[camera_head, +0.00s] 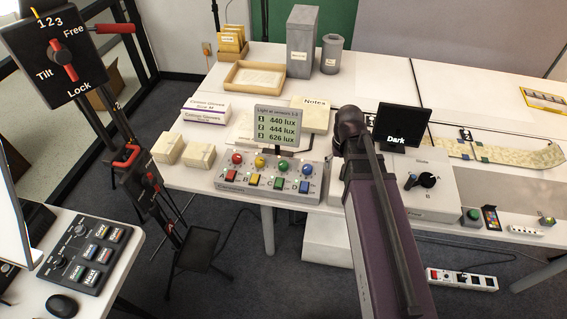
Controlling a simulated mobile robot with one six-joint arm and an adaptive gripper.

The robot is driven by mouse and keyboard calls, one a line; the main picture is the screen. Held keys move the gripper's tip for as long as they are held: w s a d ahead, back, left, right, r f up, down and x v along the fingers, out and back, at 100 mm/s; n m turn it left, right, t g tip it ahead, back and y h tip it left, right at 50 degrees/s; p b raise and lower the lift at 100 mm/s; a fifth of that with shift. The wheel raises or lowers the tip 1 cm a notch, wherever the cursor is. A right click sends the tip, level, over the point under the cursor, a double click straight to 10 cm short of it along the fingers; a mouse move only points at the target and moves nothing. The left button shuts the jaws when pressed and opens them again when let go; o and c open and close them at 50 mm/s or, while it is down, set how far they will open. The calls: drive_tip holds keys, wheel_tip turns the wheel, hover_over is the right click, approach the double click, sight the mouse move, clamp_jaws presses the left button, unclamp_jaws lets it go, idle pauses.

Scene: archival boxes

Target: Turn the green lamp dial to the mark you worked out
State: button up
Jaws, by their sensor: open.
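The control box (218,187) stands near the front edge of the white table. Four coloured dials line its top: red (237,158), yellow (260,162), green (283,166) and blue (307,170). The green dial is third from the left, above a green button (278,184). Its pointer and marks are too small to read. A display (279,111) behind the box reads "Light at sensors 1-3": 440, 444 and 626 lux. My purple arm rises from the bottom, right of the box, to a dark joint. My gripper is not visible.
A black "Dark" screen (401,126) and a white box with a black knob (411,182) stand to the right. Small boxes (198,154) sit left of the control box. A "Notes" box (310,115) lies behind. A black stand with a red handle (127,157) is at left.

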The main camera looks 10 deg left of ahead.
sight(283, 163)
drive_tip(key=w+a+n, duration=0.1)
drive_tip(key=w+a, duration=0.2)
drive_tip(key=a, duration=0.3)
drive_tip(key=w+a+n, duration=0.1)
drive_tip(key=w+a, duration=0.2)
drive_tip(key=a, duration=0.3)
drive_tip(key=w+a+r+n, duration=0.1)
drive_tip(key=w+a, duration=0.2)
drive_tip(key=a, duration=0.3)
drive_tip(key=shift+a+p, duration=0.2)
drive_tip(key=shift+p, duration=0.25)
drive_tip(key=shift+f, duration=0.15)
wheel_tip(283, 163, down, 13)
drive_tip(key=b, duration=1.3)
drive_tip(key=shift+w+f+b, duration=0.1)
drive_tip(key=shift+f+b, duration=0.1)
drive_tip(key=shift+b, duration=0.2)
drive_tip(key=c, duration=1.2)
